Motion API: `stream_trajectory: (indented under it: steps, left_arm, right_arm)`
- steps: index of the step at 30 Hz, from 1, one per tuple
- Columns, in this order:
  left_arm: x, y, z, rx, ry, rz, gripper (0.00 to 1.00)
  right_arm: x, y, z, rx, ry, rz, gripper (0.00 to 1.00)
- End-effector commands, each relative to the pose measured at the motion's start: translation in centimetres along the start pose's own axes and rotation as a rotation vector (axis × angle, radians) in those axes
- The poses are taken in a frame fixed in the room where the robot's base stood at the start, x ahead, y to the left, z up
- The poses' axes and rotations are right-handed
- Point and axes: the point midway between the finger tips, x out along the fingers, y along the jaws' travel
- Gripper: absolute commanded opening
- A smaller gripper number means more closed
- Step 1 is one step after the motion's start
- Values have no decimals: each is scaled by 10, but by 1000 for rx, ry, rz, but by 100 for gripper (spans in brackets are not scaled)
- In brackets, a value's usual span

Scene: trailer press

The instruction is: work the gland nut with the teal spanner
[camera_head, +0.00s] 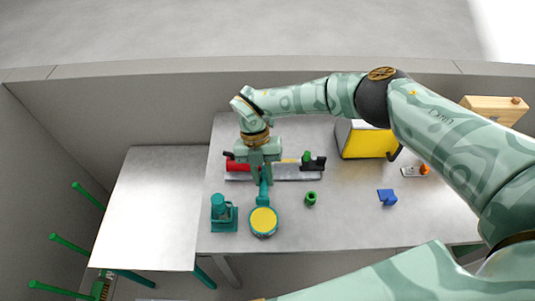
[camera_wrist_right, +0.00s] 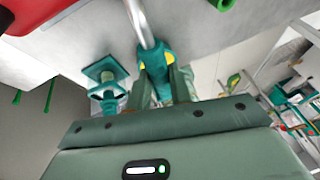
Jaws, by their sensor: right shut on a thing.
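My right gripper (camera_head: 264,183) points down at the front of the press fixture (camera_head: 300,174), a metal bed with red and black blocks. It is shut on the teal spanner, whose teal part (camera_wrist_right: 155,62) shows between the fingers in the right wrist view. A silver shaft runs up from there. In the head view the gripper covers most of the spanner and the middle of the fixture. I cannot pick out the gland nut or tell whether the spanner touches it. My left gripper is not in view.
A round teal piece with a yellow face (camera_head: 263,221) and a teal stand (camera_head: 222,213) are near the table's front edge. A green cup (camera_head: 310,198), a blue block (camera_head: 387,196) and a yellow-fronted box (camera_head: 366,140) are to the right. The left tabletop (camera_head: 155,205) is bare.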

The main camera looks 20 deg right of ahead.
Motion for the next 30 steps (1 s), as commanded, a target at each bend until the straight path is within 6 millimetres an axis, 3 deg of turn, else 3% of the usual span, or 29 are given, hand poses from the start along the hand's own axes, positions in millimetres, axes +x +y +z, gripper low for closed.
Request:
stream_trajectory:
  steps: [5,15,24,30]
  left_arm:
    - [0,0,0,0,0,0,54]
    - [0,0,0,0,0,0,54]
    - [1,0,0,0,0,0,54]
    - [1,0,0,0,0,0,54]
  right_arm:
    - [-3,14,-1,127,29,54,0]
    - [-3,18,0,159,35,67,0]
    - [-10,39,5,366,80,154,0]
    - [-11,41,6,387,84,161,0]
